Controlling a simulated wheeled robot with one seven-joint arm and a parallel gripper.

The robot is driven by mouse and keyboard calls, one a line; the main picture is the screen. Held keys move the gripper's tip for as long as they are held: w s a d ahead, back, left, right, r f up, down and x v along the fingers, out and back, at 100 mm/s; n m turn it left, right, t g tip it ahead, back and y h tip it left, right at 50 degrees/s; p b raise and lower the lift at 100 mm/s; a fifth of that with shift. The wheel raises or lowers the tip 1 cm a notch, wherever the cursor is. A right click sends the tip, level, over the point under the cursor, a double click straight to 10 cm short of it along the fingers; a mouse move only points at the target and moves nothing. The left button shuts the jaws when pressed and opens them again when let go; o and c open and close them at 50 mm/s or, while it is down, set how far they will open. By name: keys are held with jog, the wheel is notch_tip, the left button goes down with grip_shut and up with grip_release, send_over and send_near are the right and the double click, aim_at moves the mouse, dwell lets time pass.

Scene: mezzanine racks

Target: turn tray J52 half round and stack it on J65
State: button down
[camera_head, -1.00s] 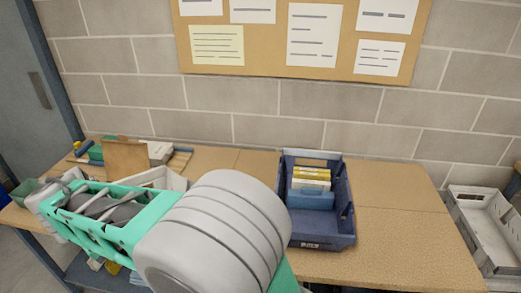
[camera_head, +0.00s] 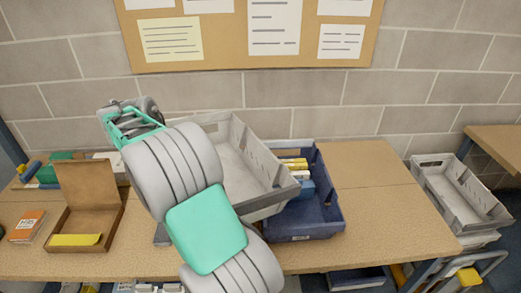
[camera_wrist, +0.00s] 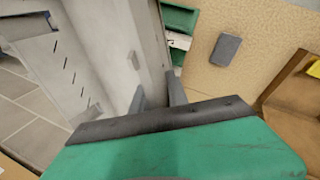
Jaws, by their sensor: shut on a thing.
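A light grey tray (camera_head: 262,190) with slotted walls is held tilted over the left part of the table, its right end overlapping a dark blue tray (camera_head: 318,225) in the picture. My gripper (camera_wrist: 157,95) is shut on the grey tray's wall in the wrist view, where the tray's inside (camera_wrist: 75,75) looks empty. In the head view my arm hides the fingers and the tray's left end. The blue tray stands upright on the table and holds yellow-and-white and blue boxes. I cannot read J52 or J65 on either tray.
An open cardboard box (camera_head: 88,200) and an orange box (camera_head: 27,226) stand at the left. The table right of the blue tray is clear. Another grey tray (camera_head: 458,222) sits apart at the far right. A block wall (camera_head: 330,100) closes the back.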

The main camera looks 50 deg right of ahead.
aim_at(258, 146)
jog(key=s+d+m, duration=0.1)
jog(key=d, duration=0.4)
jog(key=s+d+m, duration=0.1)
jog(key=d, duration=0.3)
jog(key=s+d+f+g+p, duration=0.1)
jog(key=d, duration=0.4)
jog(key=shift+d+m, duration=0.35)
jog(key=shift+m, duration=0.05)
jog(key=s+d, duration=0.2)
jog(key=d, duration=0.1)
jog(key=s+d+f+m, duration=0.1)
jog(key=s+d, duration=0.1)
jog(key=d, duration=0.2)
jog(key=s+d+f+m+g, duration=0.1)
jog(key=s+d, duration=0.2)
jog(key=d, duration=0.1)
jog(key=shift+f+p, duration=0.1)
jog(key=shift+p, duration=0.3)
jog(key=shift+w, duration=0.1)
notch_tip(258, 146, down, 6)
jog(key=b, duration=0.4)
jog(key=shift+a+r, duration=0.15)
jog(key=shift+r, duration=0.1)
jog(key=shift+p, duration=0.5)
jog(key=shift+f+b, duration=0.4)
jog(key=shift+f, duration=0.2)
jog(key=c, duration=1.6)
grip_release()
